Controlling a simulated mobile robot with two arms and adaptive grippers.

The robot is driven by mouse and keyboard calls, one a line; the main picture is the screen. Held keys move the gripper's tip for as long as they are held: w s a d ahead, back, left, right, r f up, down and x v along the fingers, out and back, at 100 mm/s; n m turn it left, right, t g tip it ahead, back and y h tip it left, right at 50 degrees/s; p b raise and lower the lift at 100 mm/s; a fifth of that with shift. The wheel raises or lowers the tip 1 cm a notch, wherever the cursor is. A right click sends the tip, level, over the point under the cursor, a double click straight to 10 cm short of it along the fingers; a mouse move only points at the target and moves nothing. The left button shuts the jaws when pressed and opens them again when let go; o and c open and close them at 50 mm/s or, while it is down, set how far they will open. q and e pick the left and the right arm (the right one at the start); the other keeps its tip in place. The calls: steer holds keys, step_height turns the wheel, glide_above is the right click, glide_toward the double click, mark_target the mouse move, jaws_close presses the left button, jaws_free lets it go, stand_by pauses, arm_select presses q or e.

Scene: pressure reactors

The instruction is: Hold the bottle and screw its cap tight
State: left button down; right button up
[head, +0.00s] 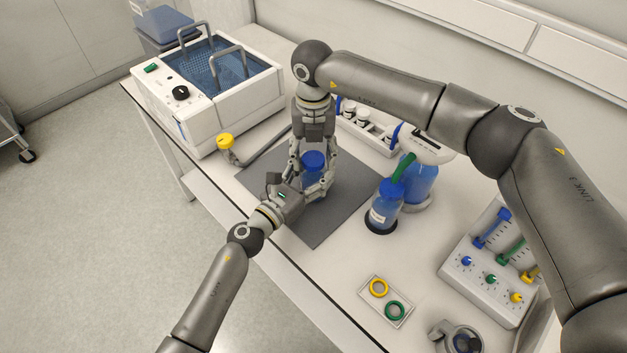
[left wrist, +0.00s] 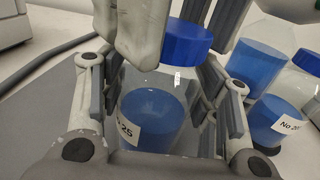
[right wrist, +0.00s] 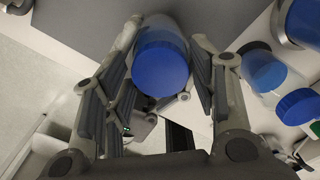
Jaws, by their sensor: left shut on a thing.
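The bottle (left wrist: 150,112) is clear with blue liquid and a white label partly reading "25". It stands upright over the grey mat, and its blue cap (left wrist: 187,43) sits at its top; how tight it is cannot be told. The cap also shows in the head view (head: 313,160) and the right wrist view (right wrist: 161,68). My left gripper (head: 316,186) is shut on the bottle's body from the side. My right gripper (right wrist: 166,42) points down from above, open, with its fingers on either side of the cap and apart from it.
The grey mat (head: 340,212) lies beneath. A water bath (head: 215,90) stands at the back left. Right of the mat are blue-filled bottles (head: 384,207), one with a green part. A tray with rings (head: 386,300) and a knobbed unit (head: 487,277) are at the front right.

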steer(key=shift+o, duration=0.5)
steer(key=shift+r, duration=2.25)
steer(key=shift+c, duration=0.3)
steer(key=n, duration=0.2)
steer(key=r+n, duration=0.1)
steer(key=n, duration=0.3)
steer(key=shift+r+n, duration=0.3)
steer(key=shift+r, duration=0.1)
steer(key=n, duration=0.2)
steer(key=r+n, duration=0.1)
steer(key=n, duration=0.3)
steer(key=shift+r+n, duration=0.3)
steer(key=shift+r, duration=0.05)
steer(key=shift+f, duration=4.05)
